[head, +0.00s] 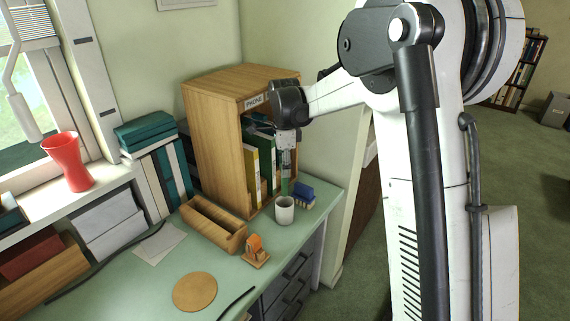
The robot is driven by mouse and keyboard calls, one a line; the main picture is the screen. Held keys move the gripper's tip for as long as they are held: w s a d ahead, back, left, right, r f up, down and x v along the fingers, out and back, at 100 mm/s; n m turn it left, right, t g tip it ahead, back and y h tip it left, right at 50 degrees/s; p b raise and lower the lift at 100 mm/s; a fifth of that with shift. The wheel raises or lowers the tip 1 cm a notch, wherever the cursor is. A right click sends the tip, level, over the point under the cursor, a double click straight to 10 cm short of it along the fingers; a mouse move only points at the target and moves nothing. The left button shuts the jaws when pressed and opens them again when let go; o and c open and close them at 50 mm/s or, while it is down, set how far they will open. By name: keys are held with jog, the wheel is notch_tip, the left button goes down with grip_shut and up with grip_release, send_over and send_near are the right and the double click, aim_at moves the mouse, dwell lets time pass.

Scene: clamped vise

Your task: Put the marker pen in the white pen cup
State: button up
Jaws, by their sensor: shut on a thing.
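The white pen cup (285,211) stands upright on the pale green desk, in front of the wooden cabinet. My gripper (287,150) points down above the cup. It is shut on a slim green upright thing, which looks like the marker pen (285,186). The pen's lower end is at the cup's mouth in the picture. I cannot tell whether it is inside the rim or just above or behind it. The fingers hide the pen's upper part.
A wooden cabinet (212,110) with binders stands close behind my gripper. A blue object (304,194) is right of the cup. An open wooden tray (211,232) and an orange item on a wooden base (255,248) are at left. A round mat (194,292) lies in front.

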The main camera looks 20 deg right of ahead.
aim_at(285, 192)
jog(key=shift+f+b, duration=2.3)
jog(key=shift+f, duration=2.6)
jog(key=o, duration=0.9)
jog(key=shift+o, duration=0.2)
